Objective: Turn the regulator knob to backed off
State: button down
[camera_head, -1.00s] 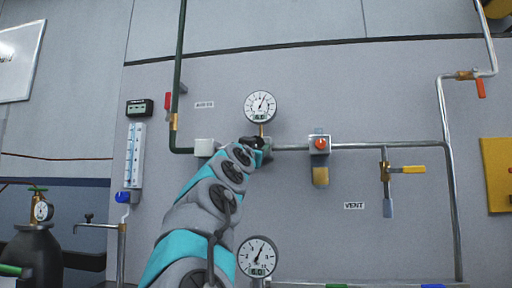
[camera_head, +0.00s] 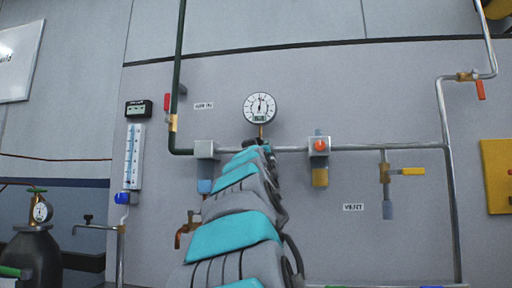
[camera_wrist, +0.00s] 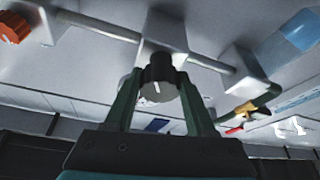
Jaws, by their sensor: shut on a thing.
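The regulator knob (camera_wrist: 157,92), dark with a grey face and a pale mark line, shows in the middle of the wrist view. It sits below a grey regulator body (camera_wrist: 166,28) on the pipe. My gripper (camera_wrist: 158,82) is shut on the knob, one finger on each side. In the head view my arm hides the knob, the regulator body and the fingers. A round gauge (camera_head: 260,108) stands just above this spot, its needle pointing nearly straight up.
To the right on the pipe is a fitting with an orange knob (camera_head: 320,145). A yellow-handled vent valve (camera_head: 405,171) is farther right. A grey block with a blue bowl (camera_head: 205,152) is on the left. A flow tube (camera_head: 135,155) stands farther left.

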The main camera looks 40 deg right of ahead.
jog(key=n+t+y, duration=0.1)
jog(key=n+y, duration=0.1)
jog(key=n, duration=0.2)
jog(key=n+y, duration=0.2)
jog(key=n, duration=0.3)
jog(key=shift+r+n+p, duration=0.15)
jog(key=shift+n+p, duration=0.15)
jog(key=n+y, duration=0.1)
jog(key=n, duration=0.2)
jog(key=n+y, duration=0.1)
jog(key=n, duration=0.2)
jog(key=shift+s+d+g+y, duration=0.1)
jog(key=shift+g+y, duration=0.2)
jog(key=shift+n+g, duration=0.3)
jog(key=shift+n, duration=0.6)
jog(key=shift+n+g+y, duration=0.3)
jog(key=shift+n, duration=0.4)
jog(key=shift+c, duration=1.2)
grip_release()
jog(key=shift+r, duration=0.1)
